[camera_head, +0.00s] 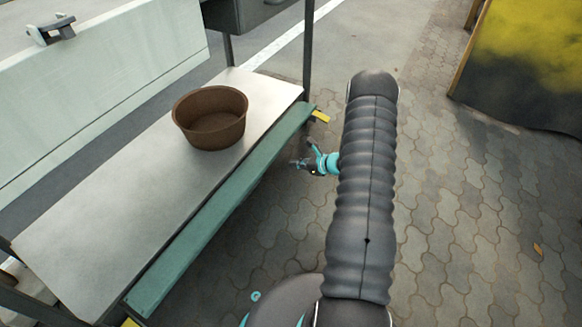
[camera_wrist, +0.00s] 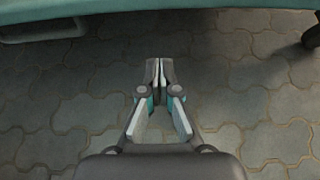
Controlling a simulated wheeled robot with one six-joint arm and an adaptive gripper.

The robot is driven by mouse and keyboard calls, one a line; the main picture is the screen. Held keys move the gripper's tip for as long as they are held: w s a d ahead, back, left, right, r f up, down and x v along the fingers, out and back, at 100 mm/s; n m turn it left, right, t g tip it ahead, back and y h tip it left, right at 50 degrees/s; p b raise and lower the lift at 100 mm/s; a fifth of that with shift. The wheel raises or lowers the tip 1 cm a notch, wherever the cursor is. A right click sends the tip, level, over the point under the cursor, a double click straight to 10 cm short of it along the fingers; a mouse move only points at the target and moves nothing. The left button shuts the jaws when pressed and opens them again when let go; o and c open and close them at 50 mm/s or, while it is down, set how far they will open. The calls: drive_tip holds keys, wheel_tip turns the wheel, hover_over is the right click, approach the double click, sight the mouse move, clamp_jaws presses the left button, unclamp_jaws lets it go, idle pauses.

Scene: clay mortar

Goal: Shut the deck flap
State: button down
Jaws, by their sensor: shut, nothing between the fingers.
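A long teal panel (camera_head: 222,208) runs along the near edge of a pale metal deck (camera_head: 90,235); I take it to be the deck flap. It appears folded outward and down from the deck, though its exact angle is hard to tell. Its underside or edge crosses the top of the wrist view (camera_wrist: 160,17). My gripper (camera_head: 300,165) is to the right of the panel, apart from it, over the paving. In the wrist view my gripper (camera_wrist: 160,66) has its fingertips together with nothing between them.
A brown round bowl (camera_head: 211,117) stands on the deck. Dark posts (camera_head: 308,45) stand at the deck's far end. A yellow and dark board (camera_head: 525,65) is at upper right.

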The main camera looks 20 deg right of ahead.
drive_tip(key=w+a, duration=0.1)
drive_tip(key=w+a+r, duration=0.1)
drive_tip(key=w+a, duration=0.1)
drive_tip(key=w, duration=0.1)
drive_tip(key=shift+a+r, duration=0.2)
drive_tip(key=shift+r, duration=0.05)
